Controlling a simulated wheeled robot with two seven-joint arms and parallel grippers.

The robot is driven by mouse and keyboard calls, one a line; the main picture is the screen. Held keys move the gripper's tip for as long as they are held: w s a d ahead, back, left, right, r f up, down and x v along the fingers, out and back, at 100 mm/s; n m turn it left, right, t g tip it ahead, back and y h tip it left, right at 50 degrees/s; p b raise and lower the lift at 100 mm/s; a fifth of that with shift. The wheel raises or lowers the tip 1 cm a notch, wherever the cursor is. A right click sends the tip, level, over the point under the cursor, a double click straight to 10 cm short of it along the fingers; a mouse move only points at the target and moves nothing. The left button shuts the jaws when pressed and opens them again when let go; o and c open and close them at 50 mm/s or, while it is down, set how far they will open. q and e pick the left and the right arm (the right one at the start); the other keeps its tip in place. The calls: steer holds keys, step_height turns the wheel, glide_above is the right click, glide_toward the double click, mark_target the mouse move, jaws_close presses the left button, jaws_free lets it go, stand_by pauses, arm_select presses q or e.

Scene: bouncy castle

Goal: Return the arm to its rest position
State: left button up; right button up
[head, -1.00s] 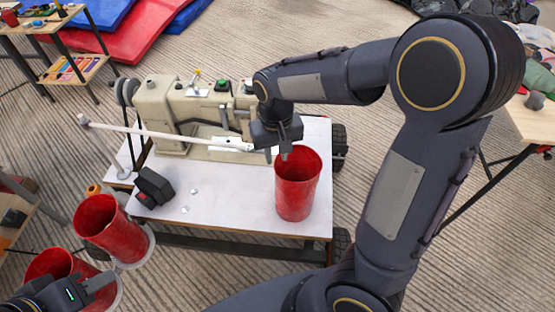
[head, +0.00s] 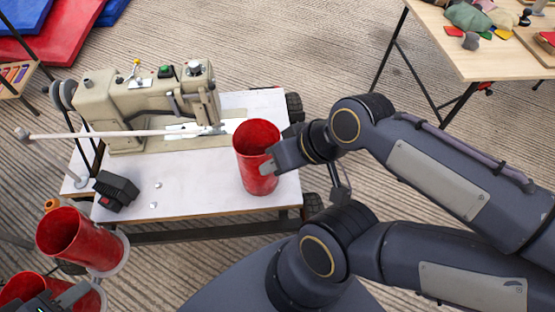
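My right gripper (head: 272,165) is beside the right side of a red cup (head: 256,150) that stands upright on the white sewing table (head: 205,203). Its finger overlaps the cup's right edge in the picture; I cannot tell whether it touches the cup or how far it is open. My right arm comes in from the right and is bent low. My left gripper (head: 72,295) is at the lower left corner, partly cut off, over another red cup (head: 22,287). I cannot tell whether it is open or shut.
A beige sewing machine (head: 150,100) stands on the table's back half. A black box-shaped object (head: 115,191) lies at its left. Another red cup (head: 75,238) sits in a ring off the table's left front. A wooden table (head: 480,45) is at the upper right. Open floor lies between.

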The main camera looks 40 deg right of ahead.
step_height(320, 180, up, 18)
steer(key=p, duration=1.8)
steer(key=shift+r, duration=0.25)
